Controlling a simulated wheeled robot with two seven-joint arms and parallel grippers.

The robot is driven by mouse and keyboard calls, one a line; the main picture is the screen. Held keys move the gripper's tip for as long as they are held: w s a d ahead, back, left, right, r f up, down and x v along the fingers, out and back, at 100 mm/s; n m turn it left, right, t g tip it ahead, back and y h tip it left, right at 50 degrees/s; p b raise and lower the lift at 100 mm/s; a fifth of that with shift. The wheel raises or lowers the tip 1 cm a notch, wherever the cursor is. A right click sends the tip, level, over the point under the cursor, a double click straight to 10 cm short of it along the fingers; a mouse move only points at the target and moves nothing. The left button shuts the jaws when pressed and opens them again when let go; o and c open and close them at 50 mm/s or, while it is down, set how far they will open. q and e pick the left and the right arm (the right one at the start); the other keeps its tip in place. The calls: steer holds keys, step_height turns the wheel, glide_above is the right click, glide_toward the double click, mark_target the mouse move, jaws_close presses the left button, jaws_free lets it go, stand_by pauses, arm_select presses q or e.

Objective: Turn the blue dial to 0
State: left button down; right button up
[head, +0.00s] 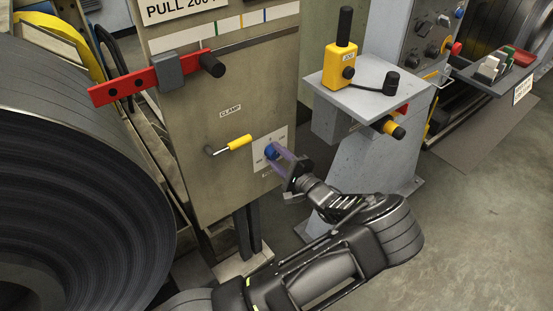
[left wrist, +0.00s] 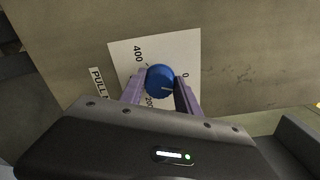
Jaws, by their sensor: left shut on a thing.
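The blue dial (head: 271,152) sits on a white scale plate (head: 260,151) low on the beige panel. In the left wrist view the blue dial (left wrist: 159,80) shows a short white mark on its lower edge, roughly between the 200 and the 0. The white scale plate (left wrist: 128,56) reads 400 at upper left, 200 below and 0 at right. My left gripper (head: 277,158) is shut on the dial, with one purple finger on each side of it; the fingers also show in the left wrist view (left wrist: 159,90). My right gripper is not in view.
A yellow-handled clamp lever (head: 232,146) stands out left of the dial. A red lever bar (head: 130,84) is above it. A grey pedestal with a yellow joystick box (head: 343,66) stands to the right. A large steel coil (head: 90,180) fills the left side.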

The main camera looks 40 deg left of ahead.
arm_select(q)
steer(key=shift+f+n+b, duration=0.1)
steer(key=shift+n+b, duration=0.95)
steer(key=shift+n, duration=1.15)
steer(key=c, duration=0.9)
jaws_free()
steer(key=shift+d, duration=0.1)
steer(key=v, duration=0.7)
steer(key=shift+s+d, duration=0.2)
steer(key=shift+d, duration=0.1)
